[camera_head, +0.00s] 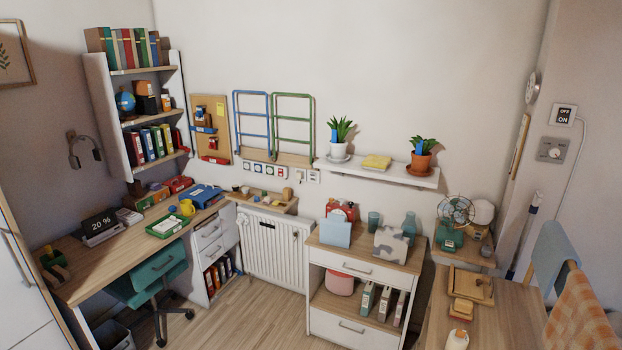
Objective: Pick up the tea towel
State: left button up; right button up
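An orange checkered cloth (582,312), which looks like a tea towel, hangs at the lower right beside a wooden table, partly cut off by the picture's edge. I cannot tell for sure which of these cloths is the tea towel. What they hang on is mostly hidden. Neither of my grippers is in view.
The wooden table (512,322) at the lower right bears a wooden tray (477,283) and a bottle (457,340). A cabinet (342,265) stands left of it. A teal chair (150,283) stands at the desk (100,268). Open floor (255,315) lies between desk and cabinet.

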aim_at(333, 231)
jog(key=i, duration=2.35)
jog(key=i+z, duration=0.1)
jog(key=i, duration=0.45)
jog(key=i+j+z, duration=0.1)
jog(key=i, duration=0.4)
jog(key=i+j+z, duration=0.15)
jog(key=i, duration=0.4)
